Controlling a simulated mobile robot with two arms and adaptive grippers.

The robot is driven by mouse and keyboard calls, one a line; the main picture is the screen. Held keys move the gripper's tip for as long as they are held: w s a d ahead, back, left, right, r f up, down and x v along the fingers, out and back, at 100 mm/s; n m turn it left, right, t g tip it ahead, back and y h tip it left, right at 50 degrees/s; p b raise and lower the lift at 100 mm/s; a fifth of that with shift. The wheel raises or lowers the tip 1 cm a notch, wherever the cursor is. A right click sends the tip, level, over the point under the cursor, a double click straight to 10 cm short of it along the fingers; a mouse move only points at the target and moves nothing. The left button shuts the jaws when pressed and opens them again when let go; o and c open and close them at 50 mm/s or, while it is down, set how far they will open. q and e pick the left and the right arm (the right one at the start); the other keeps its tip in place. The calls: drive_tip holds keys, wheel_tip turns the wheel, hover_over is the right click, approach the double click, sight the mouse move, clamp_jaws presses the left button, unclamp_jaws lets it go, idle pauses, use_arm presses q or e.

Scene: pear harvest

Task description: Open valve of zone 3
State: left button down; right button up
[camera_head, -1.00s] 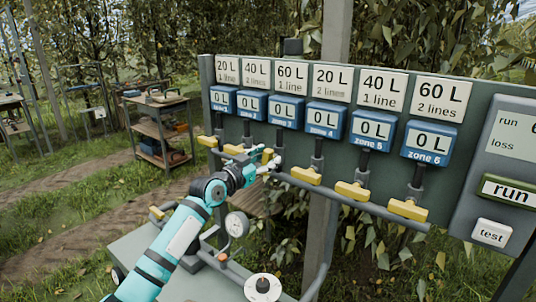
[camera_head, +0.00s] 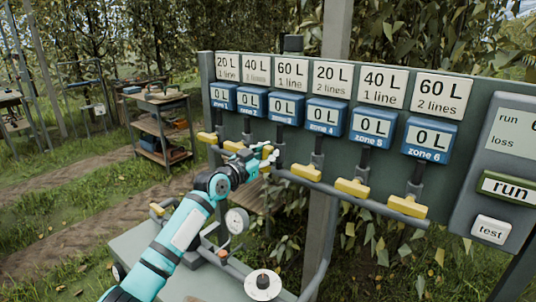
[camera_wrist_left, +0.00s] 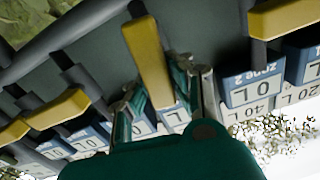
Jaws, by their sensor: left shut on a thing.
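The zone 3 valve has a yellow handle (camera_wrist_left: 148,62), seen in the left wrist view. It points along my fingers, while the neighbouring handles lie crosswise. My left gripper (camera_head: 268,154) is at this valve below the blue zone 3 display (camera_head: 286,108), which reads 0 L. Its fingers also show in the wrist view (camera_wrist_left: 165,90), one on each side of the handle's end, shut on it. In the head view the gripper hides most of this handle. My right gripper is not in view.
Yellow handles of zone 2 (camera_head: 233,146) and zone 4 (camera_head: 306,172) sit close on either side along the grey pipe. A gauge (camera_head: 237,221) stands below. The control box with a run button (camera_head: 507,190) is at the right.

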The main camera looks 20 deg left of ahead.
use_arm(q)
drive_tip(key=shift+a+n, duration=0.1)
drive_tip(key=shift+n, duration=0.8)
drive_tip(key=c, duration=1.1)
unclamp_jaws()
drive_tip(key=v, duration=1.2)
